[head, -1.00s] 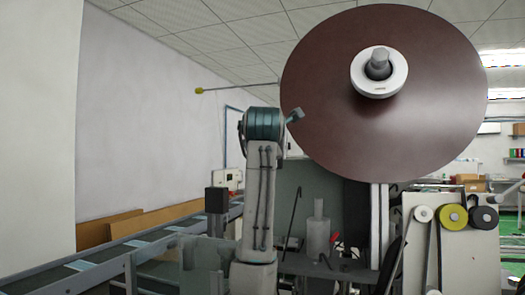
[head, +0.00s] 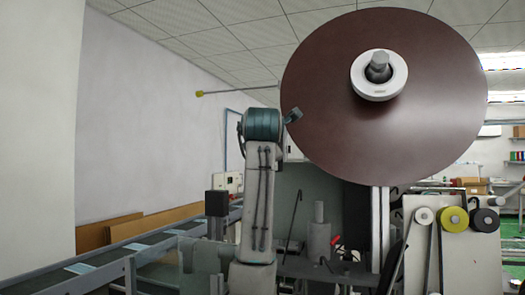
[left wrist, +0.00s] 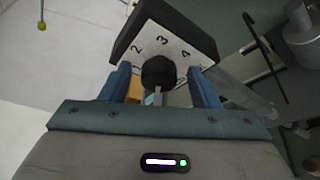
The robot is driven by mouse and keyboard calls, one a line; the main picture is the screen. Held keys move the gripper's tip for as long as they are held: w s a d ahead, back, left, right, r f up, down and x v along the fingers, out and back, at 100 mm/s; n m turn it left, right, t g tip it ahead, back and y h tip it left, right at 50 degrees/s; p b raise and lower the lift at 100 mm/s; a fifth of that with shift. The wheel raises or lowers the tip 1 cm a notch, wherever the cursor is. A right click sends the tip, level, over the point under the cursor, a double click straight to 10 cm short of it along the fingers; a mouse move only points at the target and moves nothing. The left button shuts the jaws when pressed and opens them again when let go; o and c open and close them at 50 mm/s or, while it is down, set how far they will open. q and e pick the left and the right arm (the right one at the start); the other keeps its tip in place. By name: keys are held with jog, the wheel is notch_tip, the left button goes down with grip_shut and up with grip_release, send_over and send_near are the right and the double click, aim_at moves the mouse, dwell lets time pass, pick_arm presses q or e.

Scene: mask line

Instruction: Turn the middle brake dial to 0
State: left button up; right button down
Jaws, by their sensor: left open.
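In the left wrist view a round black dial knob (left wrist: 158,72) sits on a white plate (left wrist: 178,44) with a dark edge. The numbers 2, 3 and 4 are printed around the knob's far side; the marks at its near side are hard to read. My left gripper (left wrist: 159,82) is open, with one blue finger on each side of the knob; I cannot tell whether they touch it. A pale strip shows just below the knob. In the head view my left arm stands upright near the middle and the dial is hidden. My right gripper is out of view.
A large brown disc (head: 335,110) on a white hub fills the upper right of the head view. A panel with rollers (head: 455,250) stands at the lower right. A conveyor (head: 160,250) runs along the left. A grey cylinder (head: 319,235) stands right of my arm.

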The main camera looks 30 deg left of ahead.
pick_arm(q)
jog(key=b+v, duration=0.3)
jog(key=v, duration=0.7)
jog(key=shift+s+d+b, duration=0.2)
jog(key=shift+s+b, duration=0.15)
jog(key=shift+b, duration=0.05)
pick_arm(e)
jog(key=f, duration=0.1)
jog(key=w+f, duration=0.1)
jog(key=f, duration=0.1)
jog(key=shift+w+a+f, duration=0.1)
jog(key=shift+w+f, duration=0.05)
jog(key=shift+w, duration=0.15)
pick_arm(q)
jog(key=shift+r, duration=0.1)
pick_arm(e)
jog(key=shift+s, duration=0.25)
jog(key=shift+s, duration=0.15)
